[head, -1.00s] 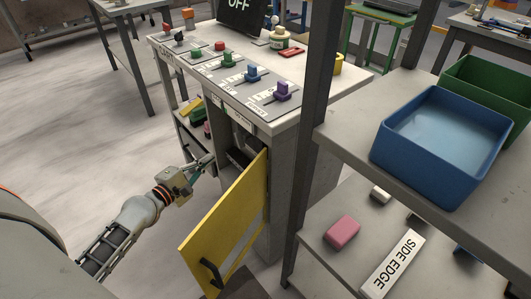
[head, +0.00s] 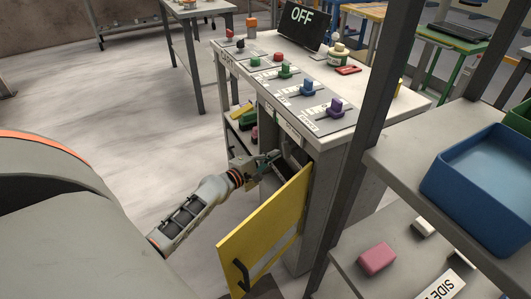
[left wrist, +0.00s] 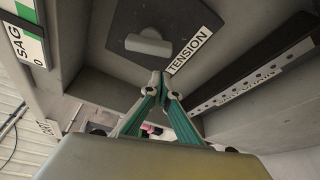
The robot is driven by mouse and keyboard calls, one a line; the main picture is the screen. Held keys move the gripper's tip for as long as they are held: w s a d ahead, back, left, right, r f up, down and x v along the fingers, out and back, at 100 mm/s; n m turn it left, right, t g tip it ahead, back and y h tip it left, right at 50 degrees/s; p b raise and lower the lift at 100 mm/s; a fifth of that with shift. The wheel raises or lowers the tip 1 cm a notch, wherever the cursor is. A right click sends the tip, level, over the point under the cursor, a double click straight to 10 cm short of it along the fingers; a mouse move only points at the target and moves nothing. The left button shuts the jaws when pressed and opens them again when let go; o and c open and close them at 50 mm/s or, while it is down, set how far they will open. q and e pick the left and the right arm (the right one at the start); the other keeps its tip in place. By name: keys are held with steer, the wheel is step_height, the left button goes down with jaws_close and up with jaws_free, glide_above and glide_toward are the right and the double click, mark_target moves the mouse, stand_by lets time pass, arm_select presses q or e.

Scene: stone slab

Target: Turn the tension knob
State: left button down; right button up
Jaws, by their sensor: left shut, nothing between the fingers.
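The tension knob (left wrist: 148,44) is a grey bar-shaped knob on a dark plate inside the cabinet, beside a white label (left wrist: 193,50) reading TENSION. My left gripper (left wrist: 160,80) is shut and empty, its green fingertips together just below the knob in the left wrist view. A small gap shows between tips and knob in the picture; I cannot tell the depth. In the head view my left gripper (head: 273,157) is at the cabinet opening, behind the open yellow door (head: 262,232). The knob is hidden there. My right gripper is not in view.
The grey cabinet (head: 330,150) has coloured sliders on top and a screen (head: 302,25) reading OFF. In the left wrist view a dark perforated rail (left wrist: 255,80) runs right of the knob. A dark post (head: 365,130) and a shelf with a blue bin (head: 490,185) stand at right.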

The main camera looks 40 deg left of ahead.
arm_select(q)
steer(key=shift+s+d+r+p, duration=0.25)
steer(key=shift+d+r, duration=0.1)
steer(key=shift+d, duration=0.2)
steer(key=shift+s+d+r+p, duration=0.25)
steer(key=shift+d+r, duration=0.1)
steer(key=shift+d, duration=0.15)
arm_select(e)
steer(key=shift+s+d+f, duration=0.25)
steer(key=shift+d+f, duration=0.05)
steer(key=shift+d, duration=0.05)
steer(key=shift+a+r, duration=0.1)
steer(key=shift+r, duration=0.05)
